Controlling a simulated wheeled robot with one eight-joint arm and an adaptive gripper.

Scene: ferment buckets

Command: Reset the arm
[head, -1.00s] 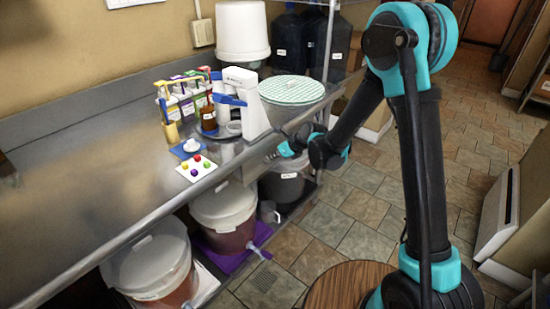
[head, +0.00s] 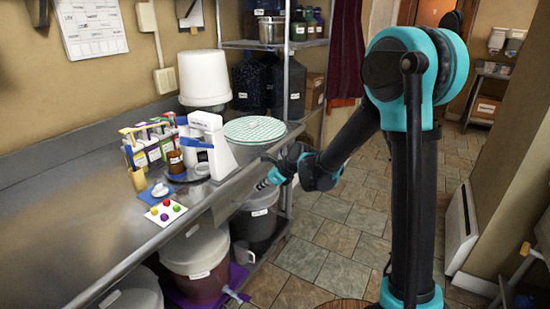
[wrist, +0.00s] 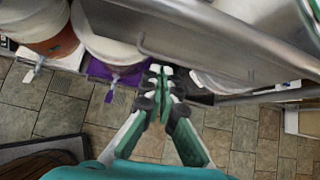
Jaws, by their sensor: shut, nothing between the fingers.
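My gripper (wrist: 161,72) is shut and empty in the wrist view, its fingers together in front of the counter's lower edge. In the head view my gripper (head: 262,184) is at the front edge of the steel counter (head: 90,215), beside an open-looking drawer front. My arm reaches in from the right, bent at the elbow. Fermenting buckets stand on the shelf below: a white-lidded bucket (head: 195,262) on a purple mat (head: 238,276), and a dark bucket (head: 256,222) behind and below my gripper.
A wire shelf (head: 290,80) stands behind. Tiled floor (head: 345,215) is open to the right.

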